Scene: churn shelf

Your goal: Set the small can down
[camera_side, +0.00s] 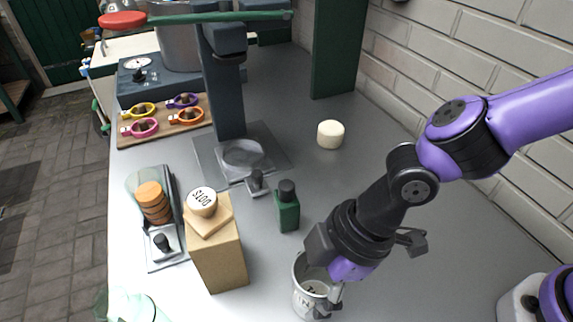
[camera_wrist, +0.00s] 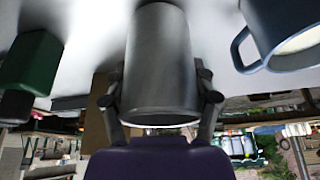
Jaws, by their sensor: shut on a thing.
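The small can (camera_side: 306,301), a grey metal cylinder with an open top, is near the front of the bench in the side view. My gripper (camera_side: 328,290) is shut on it, coming in from the right. In the wrist view the can (camera_wrist: 162,62) fills the middle, with a finger of my gripper (camera_wrist: 160,103) against each side. The can looks about upright in the side view. Its lower end is close to the bench top, but I cannot tell whether it touches.
A dark green bottle (camera_side: 287,212) stands behind the can, and a tan box (camera_side: 220,262) stands to its left. A blue-rimmed mug (camera_wrist: 281,36) shows close by in the wrist view. A cream cylinder (camera_side: 330,134) stands farther back. The grey bench (camera_side: 390,275) is clear to the right.

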